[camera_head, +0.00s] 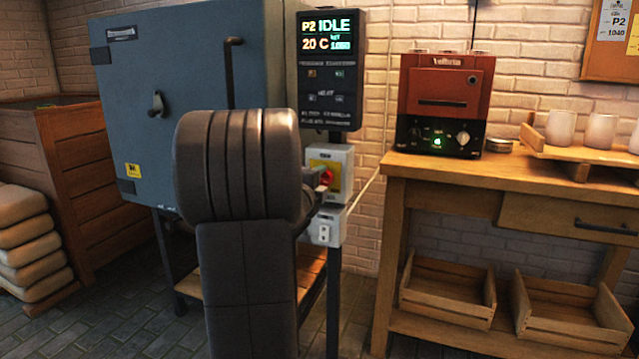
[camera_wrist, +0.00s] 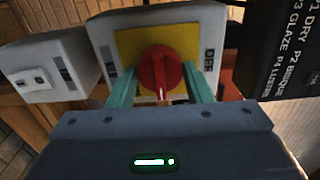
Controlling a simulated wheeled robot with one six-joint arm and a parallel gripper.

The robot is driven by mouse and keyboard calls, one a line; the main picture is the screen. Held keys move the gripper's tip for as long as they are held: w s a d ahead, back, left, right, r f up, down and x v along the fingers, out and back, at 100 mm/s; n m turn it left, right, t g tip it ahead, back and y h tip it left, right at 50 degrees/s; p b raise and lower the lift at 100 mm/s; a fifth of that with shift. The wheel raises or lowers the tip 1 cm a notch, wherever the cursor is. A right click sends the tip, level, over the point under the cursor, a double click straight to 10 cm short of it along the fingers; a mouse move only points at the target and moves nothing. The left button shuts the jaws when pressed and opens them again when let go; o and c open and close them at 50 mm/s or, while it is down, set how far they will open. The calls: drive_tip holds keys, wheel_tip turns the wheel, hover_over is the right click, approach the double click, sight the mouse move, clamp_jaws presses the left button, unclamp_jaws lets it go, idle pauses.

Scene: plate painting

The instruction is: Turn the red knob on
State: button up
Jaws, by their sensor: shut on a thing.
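The red knob (camera_head: 327,176) sits on a yellow plate on a white switch box (camera_head: 344,160) below the control display. In the wrist view the red knob (camera_wrist: 160,73) is between the two teal fingers of my gripper (camera_wrist: 161,92), which is shut on it. The word OFF (camera_wrist: 209,60) shows on the box to the right of the yellow plate (camera_wrist: 190,38); other lettering at the left is too small to read. My arm covers part of the kiln front in the head view, and my gripper is mostly hidden behind it there.
A grey-blue kiln (camera_head: 150,60) stands behind my arm. The display (camera_head: 330,45) reads P2 IDLE, 20 C. A socket box (camera_head: 326,226) hangs just under the switch box. A wooden bench (camera_head: 420,170) with a red oven (camera_head: 446,90) stands at the right.

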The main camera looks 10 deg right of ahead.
drive_tip(key=o, duration=1)
drive_tip(key=p+v, duration=0.2)
drive_tip(key=v, duration=1.1)
drive_tip(key=shift+s+a, duration=0.25)
drive_tip(key=shift+s, duration=0.1)
drive_tip(key=b+x, duration=0.2)
drive_tip(key=x, duration=1.2)
drive_tip(key=shift+s, duration=0.1)
